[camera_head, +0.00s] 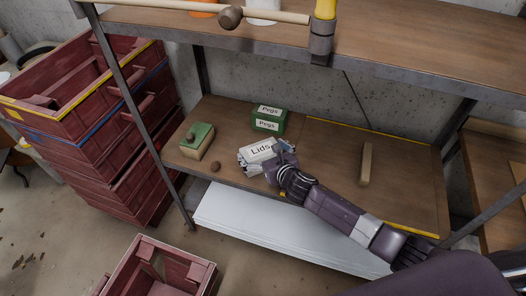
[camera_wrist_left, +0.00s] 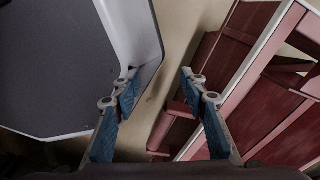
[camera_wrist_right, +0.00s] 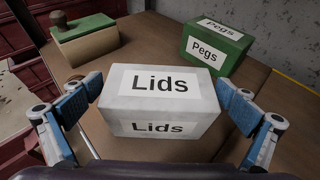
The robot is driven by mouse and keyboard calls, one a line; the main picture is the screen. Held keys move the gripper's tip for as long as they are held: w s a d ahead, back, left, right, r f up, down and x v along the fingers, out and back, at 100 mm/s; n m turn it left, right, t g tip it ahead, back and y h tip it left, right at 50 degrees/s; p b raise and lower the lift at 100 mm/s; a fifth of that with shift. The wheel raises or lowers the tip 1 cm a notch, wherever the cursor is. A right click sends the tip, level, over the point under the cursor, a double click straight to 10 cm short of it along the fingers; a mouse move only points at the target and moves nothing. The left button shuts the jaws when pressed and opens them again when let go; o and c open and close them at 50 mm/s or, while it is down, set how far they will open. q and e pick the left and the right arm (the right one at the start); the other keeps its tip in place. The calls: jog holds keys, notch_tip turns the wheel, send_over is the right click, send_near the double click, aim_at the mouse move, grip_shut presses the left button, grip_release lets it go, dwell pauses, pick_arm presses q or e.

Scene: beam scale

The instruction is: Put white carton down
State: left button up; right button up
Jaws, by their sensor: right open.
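The white carton labelled "Lids" (camera_head: 260,152) stands on the wooden shelf, near its front edge. It also shows in the right wrist view (camera_wrist_right: 161,103), upright, with its labels facing the camera. My right gripper (camera_head: 268,168) is at the carton; in the right wrist view its blue-padded fingers (camera_wrist_right: 158,110) stand open on either side of it, with a visible gap at each side. My left gripper (camera_wrist_left: 158,95) is open and empty in the left wrist view, away from the shelf. It is not in the head view.
A green carton labelled "Pegs" (camera_head: 268,118) stands behind the white one. A green-topped box (camera_head: 197,141) and a brown ball (camera_head: 216,166) are to the left. A wooden bar (camera_head: 366,164) lies right. Red crates (camera_head: 100,125) are stacked left. A metal post (camera_head: 139,120) borders the shelf.

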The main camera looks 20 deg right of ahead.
jog(key=p+v, duration=0.1)
jog(key=v, duration=1.1)
jog(key=shift+r, duration=0.1)
